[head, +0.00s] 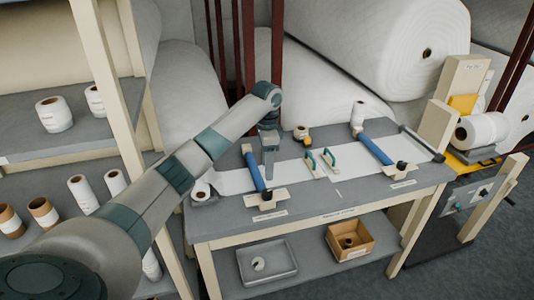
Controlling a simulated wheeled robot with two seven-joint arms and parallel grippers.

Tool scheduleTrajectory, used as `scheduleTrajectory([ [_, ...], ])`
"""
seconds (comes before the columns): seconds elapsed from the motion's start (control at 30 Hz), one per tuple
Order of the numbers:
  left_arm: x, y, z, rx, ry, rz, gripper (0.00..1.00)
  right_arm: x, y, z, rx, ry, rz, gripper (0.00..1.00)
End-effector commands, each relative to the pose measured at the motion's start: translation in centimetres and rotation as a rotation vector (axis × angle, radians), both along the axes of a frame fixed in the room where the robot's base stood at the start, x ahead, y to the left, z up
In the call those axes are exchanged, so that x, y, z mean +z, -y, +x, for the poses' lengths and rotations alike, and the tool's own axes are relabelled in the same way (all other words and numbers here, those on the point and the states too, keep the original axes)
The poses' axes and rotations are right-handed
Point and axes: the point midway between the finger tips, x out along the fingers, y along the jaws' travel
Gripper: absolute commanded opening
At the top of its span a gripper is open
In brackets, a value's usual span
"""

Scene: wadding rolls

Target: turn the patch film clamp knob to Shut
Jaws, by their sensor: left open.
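A grey work table (222,222) carries two blue clamp bars. The left blue bar (254,168) lies across a white sheet and ends at a dark knob (267,194) on a cream block. The right blue bar (375,148) ends at a similar dark knob (402,167). The small labels are too small to read, so I cannot tell which knob is the patch film clamp's or where it is set. My left gripper (268,172) points down beside the left bar, behind its knob and apart from it. It is open and seems empty. My right gripper is out of view.
Two teal handles (320,162) stand on the sheet between the bars. A small white roll (201,190) is at the table's left end. A grey tray (267,264) and a cardboard box (350,240) sit on the lower shelf. A shelf post (112,90) rises at left near my arm.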

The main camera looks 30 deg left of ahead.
Motion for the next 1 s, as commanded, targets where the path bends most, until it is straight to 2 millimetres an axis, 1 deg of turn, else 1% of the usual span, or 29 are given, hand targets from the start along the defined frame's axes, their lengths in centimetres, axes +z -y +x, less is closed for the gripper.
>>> scheduleTrajectory([
  [0.03, 0.8, 0.0, 0.1, -0.001, 0.005, 0.001, 0.49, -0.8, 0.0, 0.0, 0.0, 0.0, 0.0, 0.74],
  [0.2, 4.1, -0.1, 0.0, -0.001, 0.004, 0.001, 0.49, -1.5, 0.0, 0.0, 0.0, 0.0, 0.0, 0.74],
  [0.23, 4.7, -0.1, 0.0, 0.0, 0.004, 0.002, 0.49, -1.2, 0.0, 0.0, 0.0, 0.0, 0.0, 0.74],
  [0.4, 6.2, 0.0, 0.0, -0.001, 0.002, 0.001, 0.49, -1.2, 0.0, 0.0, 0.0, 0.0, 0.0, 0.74],
  [0.6, 6.7, 0.0, 0.0, 0.0, 0.0, 0.0, 0.49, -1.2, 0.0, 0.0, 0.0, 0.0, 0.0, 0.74],
  [1.0, 6.7, 0.0, 0.0, 0.0, 0.001, -0.001, 0.49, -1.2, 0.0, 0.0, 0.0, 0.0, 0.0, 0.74],
])
